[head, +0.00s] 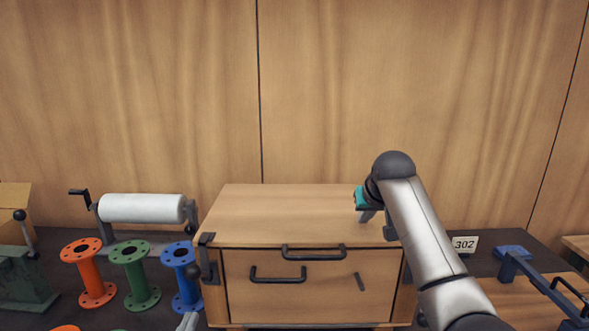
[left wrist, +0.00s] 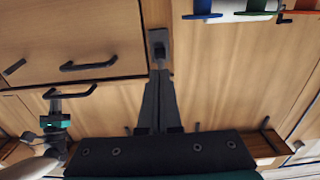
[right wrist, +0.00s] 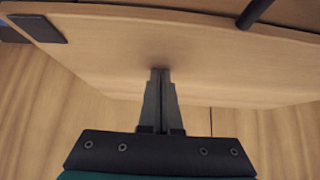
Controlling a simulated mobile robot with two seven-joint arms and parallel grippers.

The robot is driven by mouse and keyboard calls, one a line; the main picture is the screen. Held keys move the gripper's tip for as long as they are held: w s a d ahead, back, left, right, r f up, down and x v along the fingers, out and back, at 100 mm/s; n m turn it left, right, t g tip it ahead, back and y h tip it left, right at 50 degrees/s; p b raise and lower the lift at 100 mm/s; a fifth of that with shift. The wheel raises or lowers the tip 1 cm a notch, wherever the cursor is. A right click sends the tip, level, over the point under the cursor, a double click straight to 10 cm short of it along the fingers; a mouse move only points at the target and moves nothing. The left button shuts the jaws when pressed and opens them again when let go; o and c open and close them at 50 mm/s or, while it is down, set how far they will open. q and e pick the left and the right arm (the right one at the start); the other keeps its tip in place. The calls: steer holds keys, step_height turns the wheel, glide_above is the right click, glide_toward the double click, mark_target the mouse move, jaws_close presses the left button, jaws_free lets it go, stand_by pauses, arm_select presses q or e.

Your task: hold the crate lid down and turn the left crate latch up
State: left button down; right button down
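The wooden crate (head: 330,302) stands in the middle of the head view, with its flat lid (head: 280,214) down. The dark left crate latch (head: 209,268) is at the crate's front left edge. In the left wrist view, which is upside down, the latch's dark plate (left wrist: 158,40) is just beyond my left gripper (left wrist: 158,74).
Orange (head: 90,272), green (head: 135,274) and blue (head: 182,276) flanged spools stand left of the crate, near the latch. A white roll (head: 142,208) is behind them. Dark handles (head: 278,275) stick out from the crate front. A 302 sign (head: 464,244) stands at right.

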steer(key=shift+f, duration=0.2)
step_height(320, 180, up, 8)
steer(key=p, duration=0.9)
steer(key=shift+r, duration=0.15)
stand_by(0.4)
